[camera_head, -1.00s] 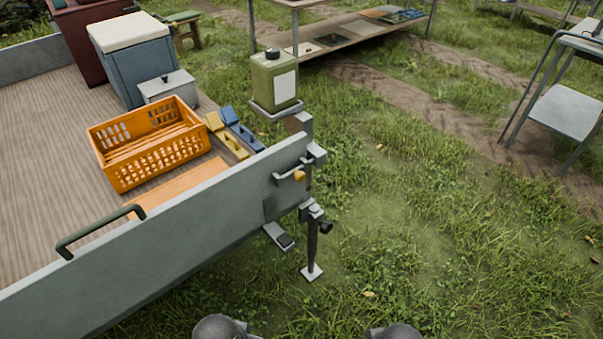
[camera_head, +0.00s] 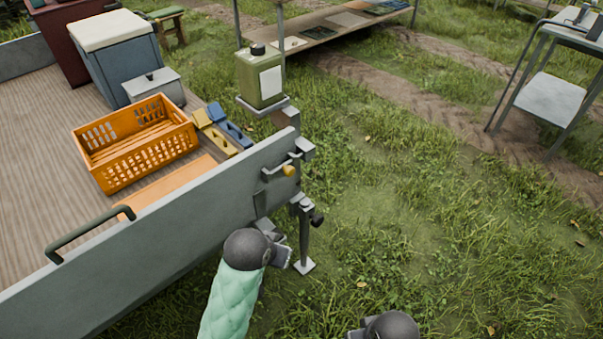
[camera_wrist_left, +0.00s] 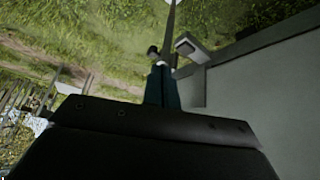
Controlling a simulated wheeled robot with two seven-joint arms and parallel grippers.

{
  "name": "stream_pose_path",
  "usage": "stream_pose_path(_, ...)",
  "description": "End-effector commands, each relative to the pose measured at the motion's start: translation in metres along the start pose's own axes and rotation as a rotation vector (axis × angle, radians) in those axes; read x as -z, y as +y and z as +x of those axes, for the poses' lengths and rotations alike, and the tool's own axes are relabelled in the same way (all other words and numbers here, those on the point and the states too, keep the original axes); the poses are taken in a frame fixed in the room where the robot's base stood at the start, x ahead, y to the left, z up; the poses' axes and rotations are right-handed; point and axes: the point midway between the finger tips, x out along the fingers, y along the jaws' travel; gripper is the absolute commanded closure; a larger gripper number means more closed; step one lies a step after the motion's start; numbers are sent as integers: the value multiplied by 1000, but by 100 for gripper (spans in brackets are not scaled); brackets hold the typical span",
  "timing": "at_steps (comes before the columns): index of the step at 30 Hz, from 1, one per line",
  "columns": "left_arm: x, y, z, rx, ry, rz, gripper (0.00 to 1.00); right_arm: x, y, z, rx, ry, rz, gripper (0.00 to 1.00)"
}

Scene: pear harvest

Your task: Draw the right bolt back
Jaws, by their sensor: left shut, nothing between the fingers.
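The right bolt (camera_head: 280,168) is a grey bar with a brass-coloured knob, on the outer face near the right end of the grey tailboard (camera_head: 170,235). My left gripper (camera_head: 284,256) is below the bolt, beside the jack leg, apart from the bolt and empty. In the left wrist view its dark fingers (camera_wrist_left: 166,85) are together, with the grey panel on the right. I cannot make out the bolt there. Only a dark round part of my right arm shows at the bottom edge of the head view; its gripper is out of frame.
A jack leg (camera_head: 306,235) with a black knob stands by the trailer corner. A green canister (camera_head: 260,78) sits on a bracket above. An orange crate (camera_head: 135,155) is on the trailer bed. Grass to the right is open, up to a metal stand (camera_head: 550,100).

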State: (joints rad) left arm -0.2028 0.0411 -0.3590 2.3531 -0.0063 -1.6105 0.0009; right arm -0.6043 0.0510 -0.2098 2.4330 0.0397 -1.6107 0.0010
Motion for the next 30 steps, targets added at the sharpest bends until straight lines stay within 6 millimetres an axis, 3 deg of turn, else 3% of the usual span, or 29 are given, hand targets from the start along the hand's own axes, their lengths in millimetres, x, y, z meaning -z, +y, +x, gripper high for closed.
stream_pose_path(1, 15, 4, 3, 12, 13, 19, 100, 0, 0, -1, -1, 1, 1, 30)
stream_pose_path(11, 99, 23, 31, 185, 78, 169, 100, 1, 3, -7, -6, 2, 6, 30)
stream_pose_path(18, 158, 39, 56, 434, 125, 380, 100, -1, 6, -9, -13, -7, 11, 30)
stream_pose_path(24, 180, 53, 79, 673, 132, 601, 100, -4, 8, -11, -18, -21, 12, 30)
stream_pose_path(30, 176, 66, 101, 907, 102, 838, 100, -5, 9, -12, -21, -27, 13, 30)
